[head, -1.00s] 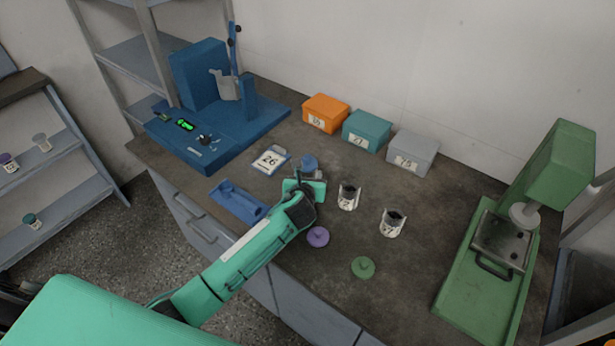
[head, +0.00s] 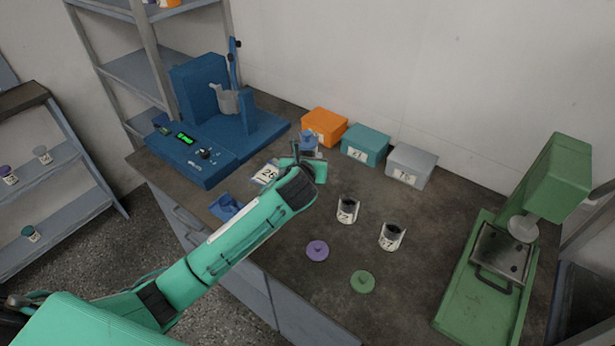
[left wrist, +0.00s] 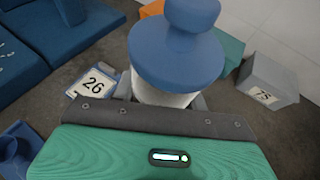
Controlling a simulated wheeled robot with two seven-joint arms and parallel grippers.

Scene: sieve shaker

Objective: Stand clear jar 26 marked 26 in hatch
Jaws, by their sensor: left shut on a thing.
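A jar with a blue lid (head: 309,139) is in my left gripper (head: 305,155), near the orange box and in front of the back wall. In the left wrist view the wide blue lid (left wrist: 178,58) with its knob shows close up, with a pale jar body (left wrist: 160,94) below it. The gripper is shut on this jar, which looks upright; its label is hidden. A card marked 26 (head: 266,172) lies flat on the bench, left of the gripper and partly behind my arm. I cannot identify a hatch. My right gripper is not in view.
Orange (head: 323,127), teal (head: 366,145) and grey (head: 411,166) boxes line the back. Two open jars (head: 347,209) (head: 391,236), a purple lid (head: 317,250) and a green lid (head: 362,282) lie ahead. A blue machine (head: 205,120) stands left, a green press (head: 490,275) right.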

